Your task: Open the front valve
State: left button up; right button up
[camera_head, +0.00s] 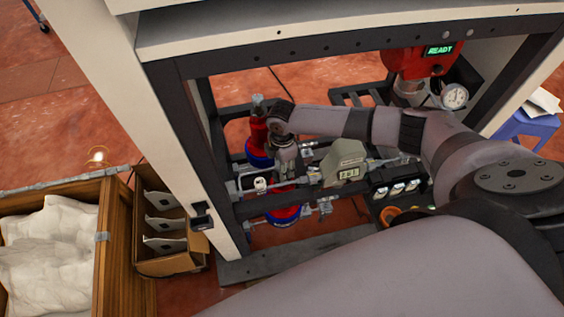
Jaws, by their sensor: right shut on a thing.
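My right gripper (287,174) reaches down inside the dispenser frame and is shut at the front pipe line, on what looks like the front valve; the gripper hides most of the valve, so its handle angle cannot be told. A red and blue cylinder part (284,215) shows just below the gripper. Another red and blue cylinder part (258,138) stands behind and left of it. A small white fitting (260,185) sits on the pipe left of the gripper. My left gripper is not in view.
A grey-green meter (345,163) with a display is close right of the gripper. Dark frame bars (225,214) surround the pipes. A red unit reading READY (420,60) and a round gauge (455,96) are at upper right. A wooden crate (117,230) stands at left.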

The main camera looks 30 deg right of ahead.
jog(key=shift+s+f, duration=0.1)
jog(key=shift+n, duration=1.3)
jog(key=o, duration=1.2)
jog(key=shift+r, duration=0.2)
notch_tip(320, 180, up, 7)
jog(key=p, duration=0.7)
jog(key=shift+f, duration=0.1)
